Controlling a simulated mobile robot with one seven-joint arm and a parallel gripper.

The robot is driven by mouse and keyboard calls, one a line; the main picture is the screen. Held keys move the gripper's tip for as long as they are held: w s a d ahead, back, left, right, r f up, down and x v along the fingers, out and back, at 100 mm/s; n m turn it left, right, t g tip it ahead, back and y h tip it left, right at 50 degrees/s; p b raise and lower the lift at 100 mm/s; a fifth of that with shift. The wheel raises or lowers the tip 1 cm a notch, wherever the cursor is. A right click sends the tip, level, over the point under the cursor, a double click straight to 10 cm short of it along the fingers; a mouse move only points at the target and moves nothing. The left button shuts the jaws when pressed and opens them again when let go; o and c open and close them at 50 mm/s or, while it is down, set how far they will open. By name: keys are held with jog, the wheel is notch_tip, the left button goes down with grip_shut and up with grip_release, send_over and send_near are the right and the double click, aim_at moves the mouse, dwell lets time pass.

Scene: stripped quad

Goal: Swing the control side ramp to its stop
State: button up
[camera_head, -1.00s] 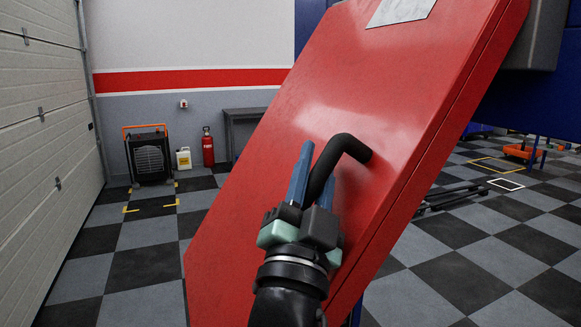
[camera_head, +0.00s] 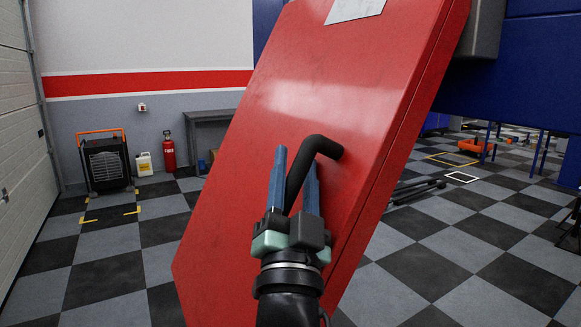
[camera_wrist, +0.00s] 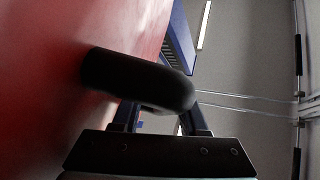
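The ramp is a large red panel (camera_head: 290,90) standing tilted across the middle of the head view, with a pale label (camera_head: 355,9) near its top. A bent black handle (camera_head: 322,146) sticks out of its face. My gripper (camera_head: 296,163) has its blue fingers on either side of the handle's bar and appears shut on it. In the wrist view the handle (camera_wrist: 140,80) crosses in front of the gripper body, the red panel (camera_wrist: 50,50) is at left, and the handle hides part of the fingers. The panel's lower end and any stop are out of view.
A heater (camera_head: 105,162), a pale canister (camera_head: 144,164) and a red extinguisher (camera_head: 169,152) stand by the back wall. A dark bench (camera_head: 208,118) is behind the panel. Dark bars (camera_head: 415,190) lie on the floor at right. Checkered floor is clear at left and front right.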

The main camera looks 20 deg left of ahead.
jog(key=shift+w+d+f, duration=0.1)
jog(key=shift+f, duration=0.05)
jog(key=b+v, duration=0.3)
jog(key=v, duration=1)
jog(key=s+d+r+n+t+h, duration=0.2)
jog(key=s+d+r+h, duration=0.15)
jog(key=d+r, duration=0.45)
jog(key=s+d+r+n+t+h, duration=0.15)
jog(key=d+r+h, duration=0.25)
jog(key=r, duration=0.9)
notch_tip(320, 180, up, 21)
jog(key=p, duration=2.2)
jog(key=shift+a, duration=0.3)
jog(key=shift+f, duration=0.2)
